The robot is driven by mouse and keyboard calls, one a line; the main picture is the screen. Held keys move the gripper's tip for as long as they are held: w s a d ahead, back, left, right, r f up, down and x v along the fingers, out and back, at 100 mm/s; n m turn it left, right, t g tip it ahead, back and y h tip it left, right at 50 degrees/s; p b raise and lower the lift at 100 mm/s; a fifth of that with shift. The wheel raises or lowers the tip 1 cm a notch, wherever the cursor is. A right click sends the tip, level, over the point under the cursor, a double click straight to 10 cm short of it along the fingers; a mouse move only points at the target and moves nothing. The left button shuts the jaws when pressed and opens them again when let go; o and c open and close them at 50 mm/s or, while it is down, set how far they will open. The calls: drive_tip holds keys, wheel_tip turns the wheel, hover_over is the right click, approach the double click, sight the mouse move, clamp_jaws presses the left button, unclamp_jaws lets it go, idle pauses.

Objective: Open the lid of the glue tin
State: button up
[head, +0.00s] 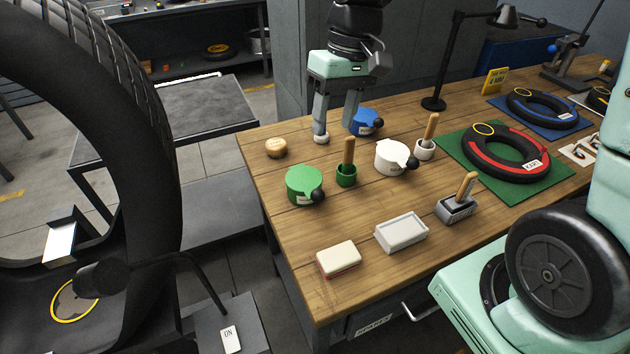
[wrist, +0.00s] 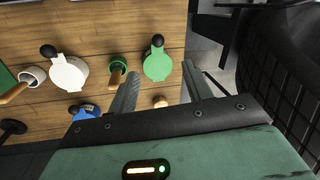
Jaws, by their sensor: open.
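Three lidded tins stand on the wooden bench: a green tin (head: 303,184), a white tin (head: 390,157) and a blue tin (head: 364,121). Each has a black knob at its rim, and the green and white lids look shut. I cannot tell by label which holds glue. In the wrist view the green tin (wrist: 157,65) is beyond the fingers, with the white tin (wrist: 68,73) to its left and the blue tin (wrist: 85,111) lower left. My gripper (head: 336,124) is open and empty above the back of the bench, left of the blue tin, apart from the green one.
A green pot with a wooden-handled brush (head: 346,174) stands right of the green tin; a white pot (head: 425,149) also holds one. A round tan item (head: 276,148), a cream block (head: 339,258), a white tray (head: 402,233) and a lamp (head: 440,60) are nearby.

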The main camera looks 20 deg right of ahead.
sight(319, 190)
drive_tip(key=a+f, duration=0.1)
drive_tip(key=f, duration=1)
drive_tip(key=a+f+p, duration=0.1)
drive_tip(key=f, duration=0.5)
drive_tip(key=shift+a, duration=0.35)
clamp_jaws()
